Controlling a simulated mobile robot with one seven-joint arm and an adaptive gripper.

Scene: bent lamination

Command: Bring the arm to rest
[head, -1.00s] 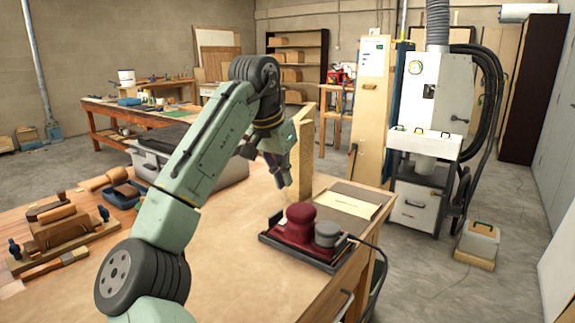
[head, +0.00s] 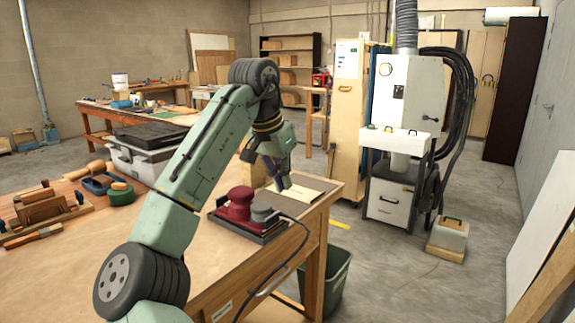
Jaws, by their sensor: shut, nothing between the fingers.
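My arm reaches up from the bottom of the head view and bends down at its elbow. My gripper (head: 283,185) points downward above the far right part of the workbench (head: 110,283). It is shut and empty. Its tip shows in front of a cream sheet (head: 312,190) on the bench; I cannot tell how high above it the tip is. A wooden block (head: 251,172) stands behind the wrist, partly hidden. A red and grey sander (head: 240,208) sits on a dark base nearer to me.
Wooden planes and clamps (head: 45,208) lie at the left. A green bin (head: 335,282) stands on the floor beside the bench. A white dust collector (head: 408,105) stands beyond. The bench's middle front is clear.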

